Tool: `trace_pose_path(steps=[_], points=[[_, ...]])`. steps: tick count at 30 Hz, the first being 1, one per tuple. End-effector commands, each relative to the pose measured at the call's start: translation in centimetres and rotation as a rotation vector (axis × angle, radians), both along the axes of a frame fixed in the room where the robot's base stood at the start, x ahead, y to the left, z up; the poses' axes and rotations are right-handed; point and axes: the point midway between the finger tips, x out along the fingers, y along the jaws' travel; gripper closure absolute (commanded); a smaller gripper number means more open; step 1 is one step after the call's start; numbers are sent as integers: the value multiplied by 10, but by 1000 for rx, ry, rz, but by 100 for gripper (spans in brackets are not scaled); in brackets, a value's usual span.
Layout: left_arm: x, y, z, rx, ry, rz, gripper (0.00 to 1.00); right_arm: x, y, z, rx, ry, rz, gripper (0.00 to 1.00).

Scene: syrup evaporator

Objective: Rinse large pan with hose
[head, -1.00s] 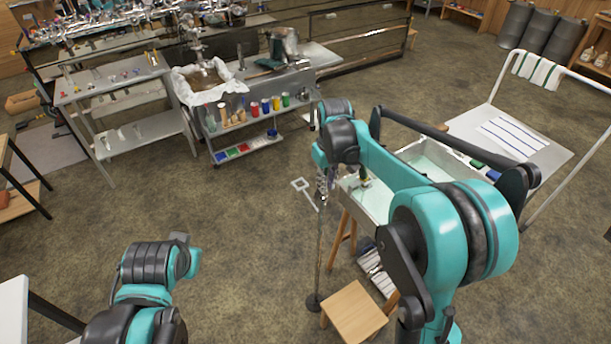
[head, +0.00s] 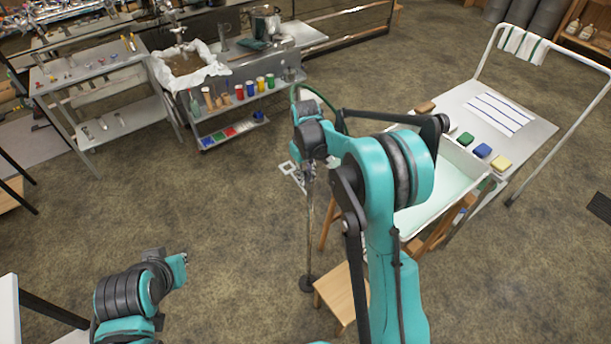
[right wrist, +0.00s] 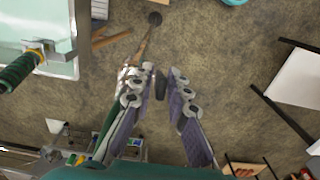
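A pale, white-rimmed basin (head: 466,160) stands right of my right arm in the head view; I cannot tell whether it is the large pan. Its corner also shows at the upper left of the right wrist view (right wrist: 75,28). A green hose (head: 294,94) arcs behind my right arm's end. In the wrist view, a green hose piece with a brass fitting (right wrist: 18,72) lies over the basin edge. My right gripper (right wrist: 157,76) has its fingers apart, with a metal pole close to the left finger. My left arm is at lower left; its fingers do not show.
The thin upright pole (head: 309,225) has a round floor base. A wooden stool (head: 340,292) is beside it. A grey table (head: 535,128) with coloured sponges adjoins the basin. A cart with coloured jars (head: 255,92) stands at the back. Floor is clear at left centre.

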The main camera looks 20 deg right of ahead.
Motion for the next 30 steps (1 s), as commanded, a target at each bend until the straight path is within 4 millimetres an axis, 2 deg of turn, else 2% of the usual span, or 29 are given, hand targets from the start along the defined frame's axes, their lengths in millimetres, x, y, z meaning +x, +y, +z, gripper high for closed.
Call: trace_pose_path(steps=[5, 6, 7, 20, 30], points=[[0, 0, 0, 1, 0, -1, 100, 0, 0, 0, 0, 0, 0, 84], [0, 0, 0, 1, 0, -1, 100, 0, 0, 0, 0, 0, 0, 95], [0, 0, 0, 1, 0, -1, 100, 0, 0, 0, 0, 0, 0, 100], [0, 0, -3, 1, 0, -1, 100, -2, -1, -1, 10, -25, 0, 100], [0, 0, -25, 1, 0, -1, 100, -15, -6, -10, 78, -215, -3, 100]])
